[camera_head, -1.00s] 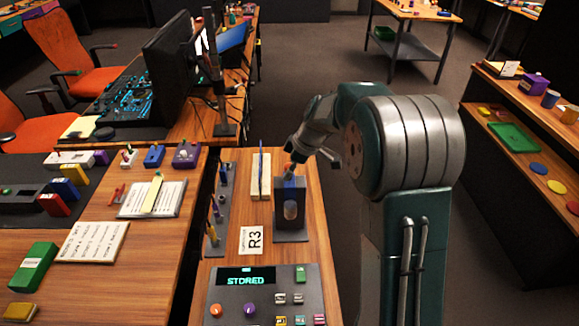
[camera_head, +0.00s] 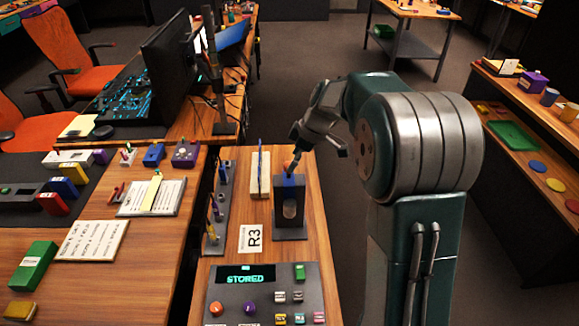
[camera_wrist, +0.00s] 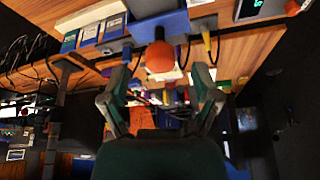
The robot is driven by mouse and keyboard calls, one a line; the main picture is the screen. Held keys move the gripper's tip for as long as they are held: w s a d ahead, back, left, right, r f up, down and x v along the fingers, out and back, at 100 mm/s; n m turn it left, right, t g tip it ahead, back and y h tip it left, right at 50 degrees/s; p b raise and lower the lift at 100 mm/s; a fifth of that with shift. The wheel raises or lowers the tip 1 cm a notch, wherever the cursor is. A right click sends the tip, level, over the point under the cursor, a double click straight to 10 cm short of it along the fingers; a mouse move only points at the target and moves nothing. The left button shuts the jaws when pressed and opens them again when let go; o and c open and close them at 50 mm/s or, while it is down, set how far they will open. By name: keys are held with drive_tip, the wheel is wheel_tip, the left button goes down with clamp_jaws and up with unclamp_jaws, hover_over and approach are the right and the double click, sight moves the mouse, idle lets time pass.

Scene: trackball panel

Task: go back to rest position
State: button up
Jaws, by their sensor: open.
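My gripper (camera_head: 320,145) is open and empty, just beyond and to the right of the top of a dark upright stand (camera_head: 278,208). Its two spread fingers also show in the wrist view (camera_wrist: 161,88). A blue piece with a small orange-red top (camera_head: 287,166) sits at the top of the stand. In the wrist view a round orange knob (camera_wrist: 160,58) appears beyond the fingertips, apart from them, in front of a blue block (camera_wrist: 172,27). My arm hides part of the floor at the right.
A panel (camera_head: 264,295) with a display reading "STORED" lies on the desk at the front. A card marked R3 (camera_head: 250,238), a cream block (camera_head: 258,178) and a row of tools stand left of the stand. A shelf (camera_head: 545,148) stands at the right, with floor between.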

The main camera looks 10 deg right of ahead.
drive_tip(key=v, duration=0.8)
drive_tip(key=s+a+r+m+t+h, duration=0.1)
drive_tip(key=s+a+r+m, duration=0.15)
drive_tip(key=s, duration=0.45)
drive_tip(key=s+a+r+m+h, duration=0.1)
drive_tip(key=s+r+m, duration=0.2)
drive_tip(key=s, duration=0.4)
drive_tip(key=s+f+m+t+h, duration=0.2)
drive_tip(key=s+m, duration=0.5)
drive_tip(key=s, duration=0.8)
drive_tip(key=shift+a+f+t, duration=0.3)
drive_tip(key=shift+a+f, duration=0.05)
drive_tip(key=shift+f, duration=0.55)
